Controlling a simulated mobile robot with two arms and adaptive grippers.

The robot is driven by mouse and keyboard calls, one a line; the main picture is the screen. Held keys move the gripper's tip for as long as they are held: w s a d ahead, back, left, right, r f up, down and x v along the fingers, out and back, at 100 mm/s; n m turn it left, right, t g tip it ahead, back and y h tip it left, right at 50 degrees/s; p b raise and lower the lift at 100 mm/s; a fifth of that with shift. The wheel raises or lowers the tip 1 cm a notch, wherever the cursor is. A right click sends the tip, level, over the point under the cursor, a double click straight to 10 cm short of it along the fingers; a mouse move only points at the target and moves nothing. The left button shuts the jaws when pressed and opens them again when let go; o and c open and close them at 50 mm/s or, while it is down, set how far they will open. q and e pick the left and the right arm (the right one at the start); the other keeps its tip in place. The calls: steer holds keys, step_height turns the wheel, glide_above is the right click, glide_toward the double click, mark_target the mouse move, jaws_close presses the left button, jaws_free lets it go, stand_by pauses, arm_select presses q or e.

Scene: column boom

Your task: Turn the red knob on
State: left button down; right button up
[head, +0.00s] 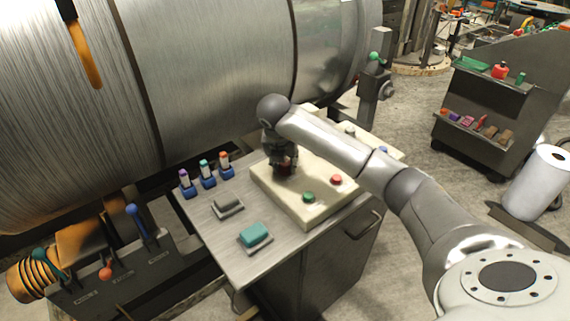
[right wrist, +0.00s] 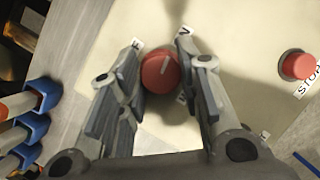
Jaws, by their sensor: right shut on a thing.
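The red knob (right wrist: 160,73) is round with a white pointer line and sits on a cream panel (head: 258,187). In the right wrist view the pointer slants up and to the right. Small white labels (right wrist: 138,44) beside the knob are partly hidden by the fingers. My right gripper (right wrist: 160,80) has one finger on each side of the knob and is shut on it. In the head view my right gripper (head: 284,168) points down at the panel and covers most of the knob. My left gripper is out of view.
A red button (head: 336,180) and a green button (head: 308,197) sit close to the gripper on the panel. Markers in blue holders (head: 207,180), a grey block (head: 228,203) and a teal block (head: 255,234) lie on the bench.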

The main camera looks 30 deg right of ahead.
steer(key=shift+m, duration=0.8)
steer(key=shift+g+h, duration=0.3)
steer(key=o, duration=1)
steer(key=shift+d, duration=0.1)
steer(key=shift+r, duration=0.1)
steer(key=v, duration=1.2)
steer(key=shift+b, duration=0.3)
